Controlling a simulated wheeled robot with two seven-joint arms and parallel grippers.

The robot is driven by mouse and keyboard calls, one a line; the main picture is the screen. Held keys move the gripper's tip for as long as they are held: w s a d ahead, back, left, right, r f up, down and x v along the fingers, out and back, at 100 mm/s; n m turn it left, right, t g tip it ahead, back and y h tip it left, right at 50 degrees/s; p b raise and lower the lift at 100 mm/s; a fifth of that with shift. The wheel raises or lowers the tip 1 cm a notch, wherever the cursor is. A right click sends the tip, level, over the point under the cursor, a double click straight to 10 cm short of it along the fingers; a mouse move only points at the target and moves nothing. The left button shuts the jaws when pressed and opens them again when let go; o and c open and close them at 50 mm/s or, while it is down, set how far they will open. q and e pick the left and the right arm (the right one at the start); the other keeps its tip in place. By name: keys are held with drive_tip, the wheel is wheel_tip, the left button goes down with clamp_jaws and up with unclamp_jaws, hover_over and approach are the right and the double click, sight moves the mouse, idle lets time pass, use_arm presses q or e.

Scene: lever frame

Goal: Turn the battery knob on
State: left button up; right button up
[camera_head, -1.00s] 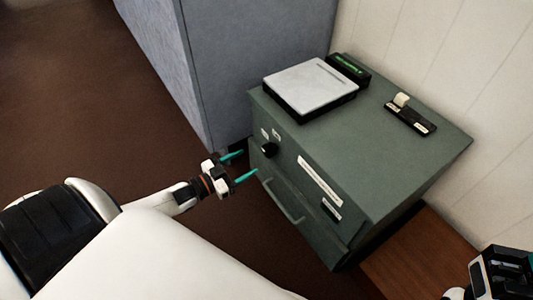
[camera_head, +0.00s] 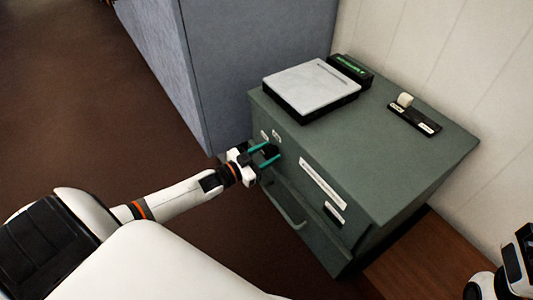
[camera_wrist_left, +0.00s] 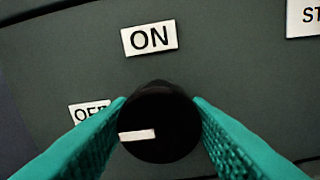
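The battery knob is a round black knob on the front of the green cabinet; it fills the lower middle of the left wrist view (camera_wrist_left: 165,118). Its white mark points left, near the OFF label (camera_wrist_left: 88,110), while the ON label (camera_wrist_left: 149,38) is above the knob. My left gripper (camera_head: 272,152) has its two teal fingers on either side of the knob, close against its sides; it also shows in the left wrist view (camera_wrist_left: 160,105). In the head view the gripper partly hides the knob. My right arm shows at the lower right edge, its fingertips out of frame.
The green cabinet (camera_head: 400,165) has a flat white-topped device (camera_head: 312,88), a green display (camera_head: 350,70) and a small black switch block (camera_head: 414,119) on top. A drawer handle (camera_head: 287,207) is below the knob. A blue-grey panel (camera_head: 250,60) stands behind left.

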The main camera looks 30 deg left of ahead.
use_arm(q)
drive_tip(key=c, duration=0.5)
